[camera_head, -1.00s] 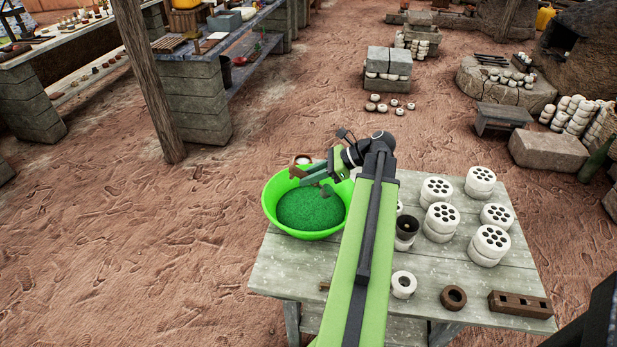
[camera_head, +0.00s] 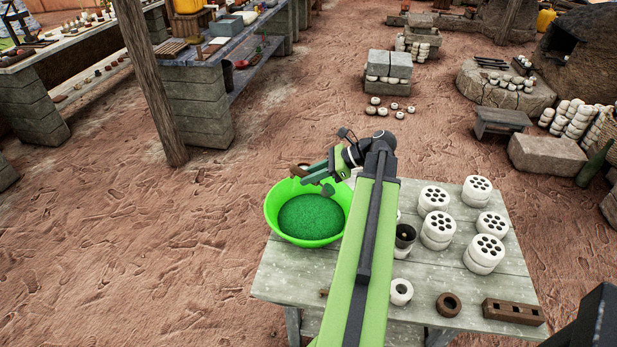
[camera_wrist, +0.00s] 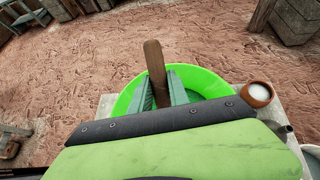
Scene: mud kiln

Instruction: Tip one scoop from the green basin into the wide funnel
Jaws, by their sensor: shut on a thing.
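The bright green basin (camera_head: 272,222) stands at the left end of the grey table, holding dark green grainy stuff (camera_head: 311,218). My gripper (camera_head: 322,180) is over the basin's far right part. In the wrist view my gripper (camera_wrist: 162,90) is shut on a brown wooden handle (camera_wrist: 154,62), which I take to be the scoop's. The scoop's bowl is not clear, so I cannot tell if it is loaded. A dark round cup-like piece (camera_head: 405,236), possibly the wide funnel, stands just right of my arm. The basin also shows behind the fingers in the wrist view (camera_wrist: 210,82).
Several white pieces with holes (camera_head: 434,197) fill the table's right side. A white ring (camera_head: 400,292), a brown ring (camera_head: 449,304) and a brown block (camera_head: 514,311) lie along the near edge. A brown bowl of white stuff (camera_wrist: 257,93) is beside the basin. A wooden post (camera_head: 150,85) stands beyond.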

